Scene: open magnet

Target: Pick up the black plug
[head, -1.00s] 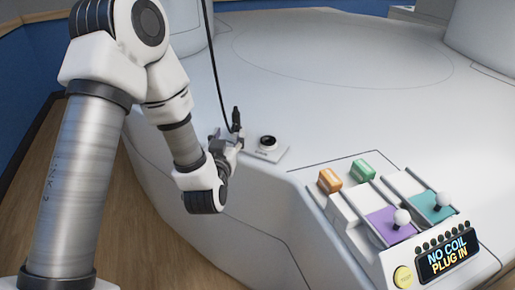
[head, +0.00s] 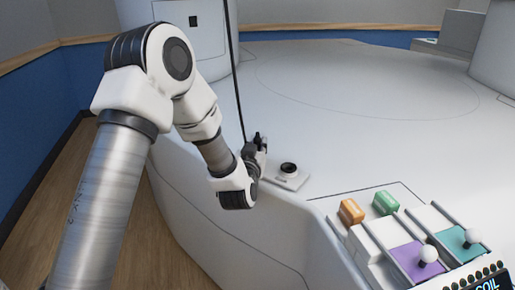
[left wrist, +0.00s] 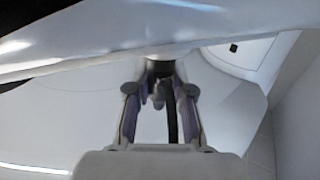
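The black plug (head: 257,139) stands out dark at the tip of my left gripper (head: 259,148), at the end of a black cable (head: 235,75) that comes down from above. In the left wrist view the two fingers of the left gripper (left wrist: 159,92) are apart. A dark and grey piece, seemingly the plug (left wrist: 160,70), and the black cable (left wrist: 172,115) show between them, with gaps at both sides. The plug's far end is partly hidden. My right gripper is not in view.
A white plate with a round black socket (head: 288,169) is just right of the left gripper. A console with an orange block (head: 352,211), a green block (head: 386,202) and white-knobbed levers (head: 428,254) is at lower right. The white top behind is clear.

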